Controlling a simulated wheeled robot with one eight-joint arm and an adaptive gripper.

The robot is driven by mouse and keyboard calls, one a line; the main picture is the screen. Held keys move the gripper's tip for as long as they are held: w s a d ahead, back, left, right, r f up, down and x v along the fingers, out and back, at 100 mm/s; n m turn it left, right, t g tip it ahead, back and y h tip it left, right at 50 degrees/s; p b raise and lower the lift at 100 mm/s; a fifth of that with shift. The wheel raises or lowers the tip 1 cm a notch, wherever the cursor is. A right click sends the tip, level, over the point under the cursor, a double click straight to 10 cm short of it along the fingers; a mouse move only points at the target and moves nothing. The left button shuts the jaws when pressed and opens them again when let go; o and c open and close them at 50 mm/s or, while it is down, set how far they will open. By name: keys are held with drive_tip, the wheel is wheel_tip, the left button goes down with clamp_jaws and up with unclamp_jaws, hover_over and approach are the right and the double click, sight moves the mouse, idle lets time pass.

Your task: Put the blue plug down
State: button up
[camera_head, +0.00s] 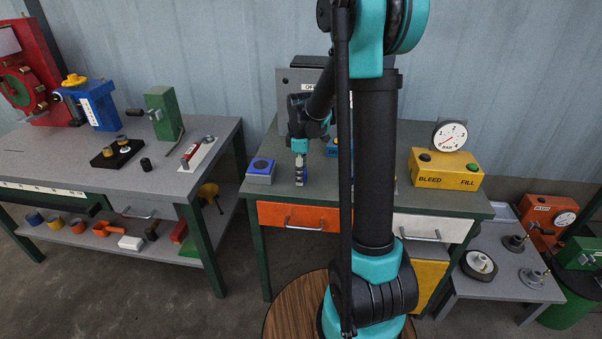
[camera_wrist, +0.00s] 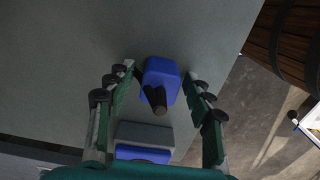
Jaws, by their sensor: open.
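The blue plug (camera_wrist: 160,78) is a blue block with a dark stem, over the grey bench top in the wrist view. It lies between the two spread fingers of my gripper (camera_wrist: 161,92), with a gap visible on each side. My gripper is open. In the head view my gripper (camera_head: 301,180) points down, low over the green-grey bench near its front edge, and mostly hides the plug. A grey box with a blue top (camera_head: 261,168) stands just left of it; it also shows below the plug in the wrist view (camera_wrist: 145,134).
A yellow BLEED/FILL box (camera_head: 446,170) with a gauge stands at the bench's right. A grey cabinet (camera_head: 291,98) stands behind. An orange drawer (camera_head: 300,217) is below the front edge. A round wooden top (camera_head: 285,312) is in front. Another bench (camera_head: 120,170) stands left across a gap.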

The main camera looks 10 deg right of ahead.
drive_tip(key=shift+r, duration=0.1)
wheel_tip(320, 180, up, 12)
drive_tip(key=s+d+f+m+t, duration=0.2)
drive_tip(key=s+f+m, duration=0.4)
drive_tip(key=s, duration=0.5)
drive_tip(key=s+d+f+m+t, duration=0.2)
drive_tip(key=s+f+m, duration=0.4)
drive_tip(key=s, duration=0.5)
drive_tip(key=shift+f+m, duration=0.35)
drive_tip(key=shift+m, duration=0.85)
